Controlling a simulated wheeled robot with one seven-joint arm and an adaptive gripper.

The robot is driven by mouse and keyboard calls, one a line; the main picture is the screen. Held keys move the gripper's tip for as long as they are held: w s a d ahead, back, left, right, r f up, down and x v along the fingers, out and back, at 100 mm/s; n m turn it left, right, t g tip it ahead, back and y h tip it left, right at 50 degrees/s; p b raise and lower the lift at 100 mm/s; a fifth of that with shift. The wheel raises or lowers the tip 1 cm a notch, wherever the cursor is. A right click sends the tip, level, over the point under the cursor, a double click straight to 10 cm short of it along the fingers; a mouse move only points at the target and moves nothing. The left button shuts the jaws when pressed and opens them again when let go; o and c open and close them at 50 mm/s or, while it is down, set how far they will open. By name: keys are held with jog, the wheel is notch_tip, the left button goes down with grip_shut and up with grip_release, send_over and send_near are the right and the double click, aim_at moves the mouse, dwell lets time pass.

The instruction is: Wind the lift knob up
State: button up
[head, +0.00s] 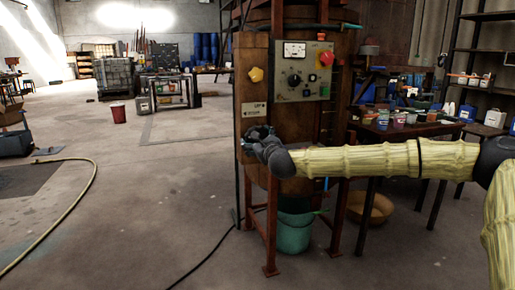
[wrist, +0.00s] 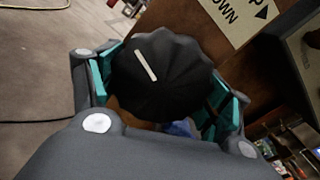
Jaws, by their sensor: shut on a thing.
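The lift knob (wrist: 160,78) is black and fluted, with a white pointer line, and fills the middle of the wrist view. It sits on the brown wooden side of the vat stand, below a pale label plate (head: 254,112). In the wrist view the label (wrist: 240,18) shows the word "DOWN" and an arrow. My gripper (wrist: 168,92) has its teal-padded fingers on either side of the knob, shut on it. In the head view my gripper (head: 258,138) is at the panel and hides most of the knob.
Above are a yellow star-shaped knob (head: 256,75) and a grey control box (head: 303,71) with a red button (head: 327,58). A green bucket (head: 294,231) stands under the vat. A table (head: 420,131) with pots is at the right. Open floor lies to the left.

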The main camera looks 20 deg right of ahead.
jog(key=shift+f+m+b, duration=0.15)
jog(key=shift+m+b, duration=0.65)
jog(key=shift+m, duration=0.2)
jog(key=o, duration=1)
jog(key=shift+o, duration=0.2)
jog(key=shift+s, duration=0.1)
jog(key=s, duration=1.1)
jog(key=shift+s+d, duration=0.2)
jog(key=shift+s, duration=0.2)
